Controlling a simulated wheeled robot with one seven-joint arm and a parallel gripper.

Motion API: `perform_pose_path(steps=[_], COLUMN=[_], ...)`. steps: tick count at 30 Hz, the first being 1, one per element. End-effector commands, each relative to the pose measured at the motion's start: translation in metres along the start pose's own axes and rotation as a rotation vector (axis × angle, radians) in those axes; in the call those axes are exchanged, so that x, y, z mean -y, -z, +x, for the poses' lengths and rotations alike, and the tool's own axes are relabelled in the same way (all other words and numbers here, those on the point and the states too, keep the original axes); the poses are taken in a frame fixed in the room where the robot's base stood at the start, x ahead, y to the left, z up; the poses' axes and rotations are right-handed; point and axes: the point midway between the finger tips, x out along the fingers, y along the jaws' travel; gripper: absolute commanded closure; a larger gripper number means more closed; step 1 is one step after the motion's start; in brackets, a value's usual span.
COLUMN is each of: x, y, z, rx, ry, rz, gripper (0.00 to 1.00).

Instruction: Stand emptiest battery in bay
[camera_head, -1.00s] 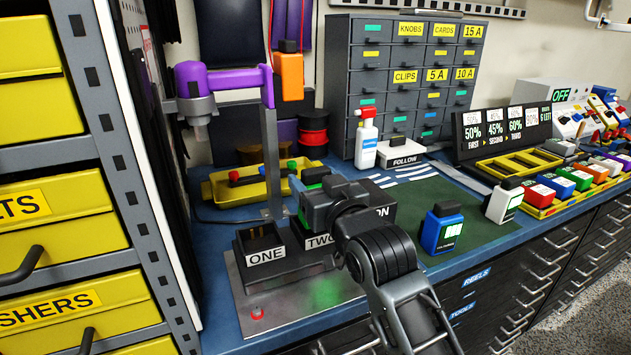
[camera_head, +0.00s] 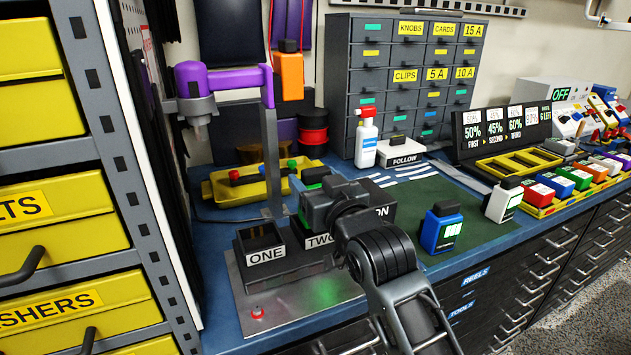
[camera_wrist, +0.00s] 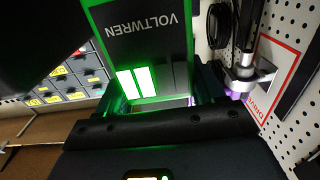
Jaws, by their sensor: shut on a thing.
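My gripper (camera_wrist: 165,98) is shut on a battery (camera_wrist: 140,35) marked VOLTWREN, a dark-faced block with green edges. Its display shows two lit bars beside darker ones. Bay ONE (camera_head: 262,240) looks empty. Bay TWO's label (camera_head: 318,240) shows partly beneath my gripper, and its opening is hidden. A blue battery (camera_head: 441,228) and a white battery (camera_head: 502,200) stand upright on the green mat, with lit green displays too small to read surely.
A purple-headed post (camera_head: 270,150) rises behind the dock. A yellow tray (camera_head: 225,190) is behind it. A spray bottle (camera_head: 367,140) and a FOLLOW block (camera_head: 402,152) stand farther back. A percentage board (camera_head: 500,130) and several coloured blocks are at right. The mat's front is clear.

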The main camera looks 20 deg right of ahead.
Motion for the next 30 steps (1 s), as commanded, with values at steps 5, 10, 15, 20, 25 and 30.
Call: perform_pose_path(steps=[5, 10, 15, 20, 25, 30], x=[0.0, 0.0, 0.0, 0.0, 0.0, 0.0], y=[0.002, 0.001, -0.001, -0.005, -0.008, -0.012], z=[0.0, 0.0, 0.0, 0.0, 0.0, 0.0], rx=[-0.003, -0.003, -0.003, -0.003, -0.004, -0.004], ry=[0.0, 0.0, 0.0, 0.0, 0.0, 0.0], rz=[0.0, 0.0, 0.0, 0.0, 0.0, 0.0], gripper=[0.82, 0.82, 0.82, 0.82, 0.82, 0.82])
